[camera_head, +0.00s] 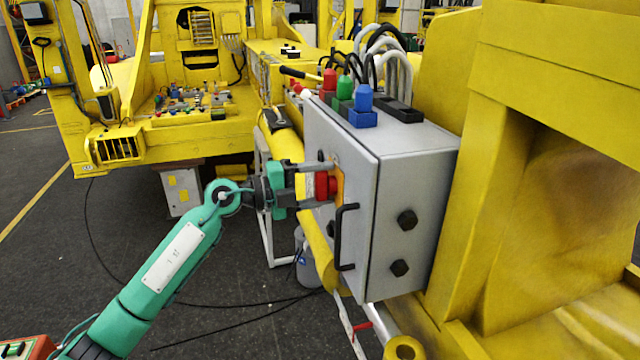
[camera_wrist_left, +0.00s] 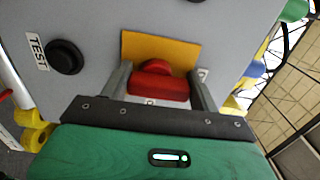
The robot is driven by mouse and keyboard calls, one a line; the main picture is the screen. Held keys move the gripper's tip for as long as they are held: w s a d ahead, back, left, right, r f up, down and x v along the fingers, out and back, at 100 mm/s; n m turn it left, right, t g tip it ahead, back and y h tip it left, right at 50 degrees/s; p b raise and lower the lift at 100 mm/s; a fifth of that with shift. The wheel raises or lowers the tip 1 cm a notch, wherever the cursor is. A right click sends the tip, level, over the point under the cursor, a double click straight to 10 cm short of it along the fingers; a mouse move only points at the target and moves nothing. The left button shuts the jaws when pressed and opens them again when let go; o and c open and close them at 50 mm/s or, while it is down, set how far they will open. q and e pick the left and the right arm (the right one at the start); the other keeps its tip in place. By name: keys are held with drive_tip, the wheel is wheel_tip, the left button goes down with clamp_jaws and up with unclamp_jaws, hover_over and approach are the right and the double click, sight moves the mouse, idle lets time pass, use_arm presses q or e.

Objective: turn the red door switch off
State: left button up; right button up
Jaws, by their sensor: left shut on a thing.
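The red door switch (camera_head: 325,185) sits on a yellow-orange plate on the door of a grey control box (camera_head: 415,165). My left gripper (camera_head: 318,184) reaches it from the left, with its fingers on the switch. In the left wrist view the red switch (camera_wrist_left: 158,86) lies between the two grey fingers of my left gripper (camera_wrist_left: 160,88), in front of the orange plate (camera_wrist_left: 160,48). The left gripper is shut on the switch. The exact angle of the switch is hard to read. My right gripper is not in view.
A black door handle (camera_head: 345,237) stands out just right of and below the switch. Red, green and blue connectors (camera_head: 344,88) with cables stand on top of the box. A black button (camera_wrist_left: 66,57) beside a TEST label is near the switch. Yellow beams (camera_head: 490,150) flank the box.

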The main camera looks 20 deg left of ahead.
use_arm(q)
drive_tip(key=o, duration=1)
drive_tip(key=shift+a, duration=0.1)
drive_tip(key=shift+s+a+f, duration=0.1)
drive_tip(key=shift+a, duration=0.05)
drive_tip(key=b+v, duration=0.7)
drive_tip(key=v, duration=0.6)
drive_tip(key=shift+s+a, duration=0.1)
drive_tip(key=shift+a, duration=0.05)
